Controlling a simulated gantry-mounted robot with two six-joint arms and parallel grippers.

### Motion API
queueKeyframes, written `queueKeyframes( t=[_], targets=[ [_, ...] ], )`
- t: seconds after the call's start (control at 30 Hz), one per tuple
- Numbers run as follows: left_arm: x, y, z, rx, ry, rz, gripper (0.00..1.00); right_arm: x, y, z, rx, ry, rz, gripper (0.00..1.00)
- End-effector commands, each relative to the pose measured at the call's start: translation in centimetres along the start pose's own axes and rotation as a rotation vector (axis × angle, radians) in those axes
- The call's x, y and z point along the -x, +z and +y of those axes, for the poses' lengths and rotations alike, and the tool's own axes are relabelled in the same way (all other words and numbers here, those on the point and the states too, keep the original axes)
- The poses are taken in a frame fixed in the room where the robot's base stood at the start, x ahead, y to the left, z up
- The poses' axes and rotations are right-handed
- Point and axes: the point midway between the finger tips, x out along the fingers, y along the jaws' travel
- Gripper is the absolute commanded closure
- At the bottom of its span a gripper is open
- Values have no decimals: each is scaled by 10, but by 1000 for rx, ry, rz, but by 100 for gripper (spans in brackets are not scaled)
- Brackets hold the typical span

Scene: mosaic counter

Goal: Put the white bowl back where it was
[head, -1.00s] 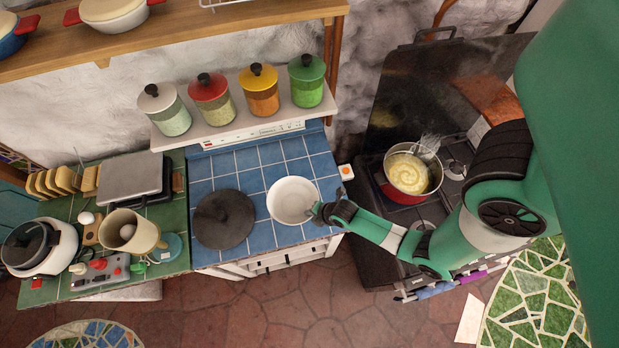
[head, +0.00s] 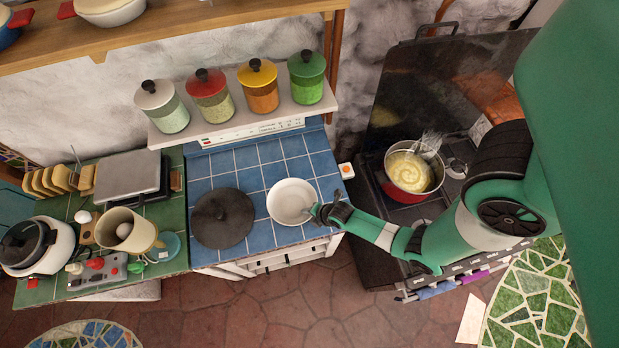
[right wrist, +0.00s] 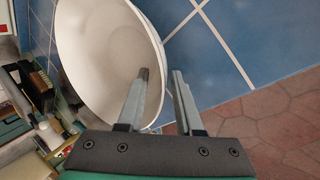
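The white bowl (head: 287,198) stands upright on the blue tiled counter (head: 205,171), right of a dark round lid. In the right wrist view the bowl (right wrist: 95,60) fills the upper left. My right gripper (head: 325,213) is at the bowl's right front rim. In the right wrist view the gripper (right wrist: 161,73) has one finger over the inside of the bowl and the other outside, with the rim between them and a gap showing beside the outer finger. The bowl's underside is hidden. My left gripper is not in view.
The dark lid (head: 222,218) lies close to the bowl's left. A red pot with a whisk (head: 409,173) is on the stove at right. Several jars (head: 257,87) stand on the shelf behind. A small white switch box (head: 346,170) is at the counter's right edge.

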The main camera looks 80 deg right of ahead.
Motion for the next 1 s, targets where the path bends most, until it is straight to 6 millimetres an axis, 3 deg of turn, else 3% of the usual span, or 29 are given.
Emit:
queueKeyframes(
  t=[0.27,0.37,0.7,0.83,1.0],
  targets=[
    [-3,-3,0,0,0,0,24,6,0,2,0,0,0,65],
    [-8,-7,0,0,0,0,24,20,0,2,0,1,0,65],
    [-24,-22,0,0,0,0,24,100,0,2,0,2,0,65],
    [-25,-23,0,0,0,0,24,117,0,1,0,0,0,65],
    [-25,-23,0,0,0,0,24,123,0,1,0,1,0,65]
  ],
)
